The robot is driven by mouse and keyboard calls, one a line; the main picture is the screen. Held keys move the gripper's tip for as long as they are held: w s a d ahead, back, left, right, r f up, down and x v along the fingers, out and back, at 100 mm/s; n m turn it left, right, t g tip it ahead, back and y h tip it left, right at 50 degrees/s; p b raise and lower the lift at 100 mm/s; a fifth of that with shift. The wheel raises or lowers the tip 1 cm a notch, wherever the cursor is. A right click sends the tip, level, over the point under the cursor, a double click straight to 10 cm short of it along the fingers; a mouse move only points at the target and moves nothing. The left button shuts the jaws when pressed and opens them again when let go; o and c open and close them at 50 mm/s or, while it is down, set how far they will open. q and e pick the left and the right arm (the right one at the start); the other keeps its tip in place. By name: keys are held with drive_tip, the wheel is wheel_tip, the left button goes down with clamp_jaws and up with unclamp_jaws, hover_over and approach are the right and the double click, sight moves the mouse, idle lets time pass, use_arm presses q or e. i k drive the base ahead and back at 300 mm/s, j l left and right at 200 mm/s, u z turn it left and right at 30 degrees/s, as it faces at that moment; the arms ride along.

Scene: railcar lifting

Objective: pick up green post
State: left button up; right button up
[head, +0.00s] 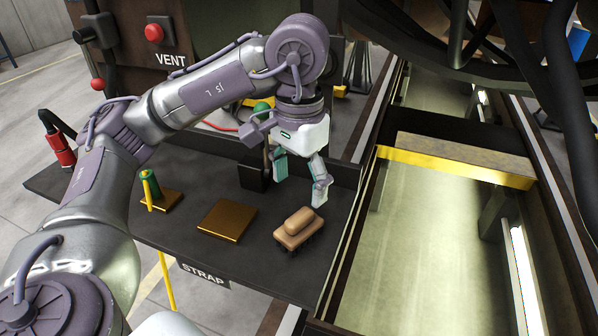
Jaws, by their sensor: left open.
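The green post (150,184) stands upright on a bronze-coloured square plate at the left part of the dark shelf (190,236). A yellow strip shows right beside its front left side. My left gripper (300,182) is open, pointing down above the back right part of the shelf. Its two fingers are apart with nothing seen between them. It is well to the right of the green post and not touching it. My right gripper is not in view.
A bare bronze plate (227,220) and a tan brush-like block (297,229) lie on the shelf. A dark block (254,172) and a green knob (262,107) are behind my gripper. A lit pit is right.

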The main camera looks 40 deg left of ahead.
sight(164, 199)
drive_tip(key=k, duration=1.5)
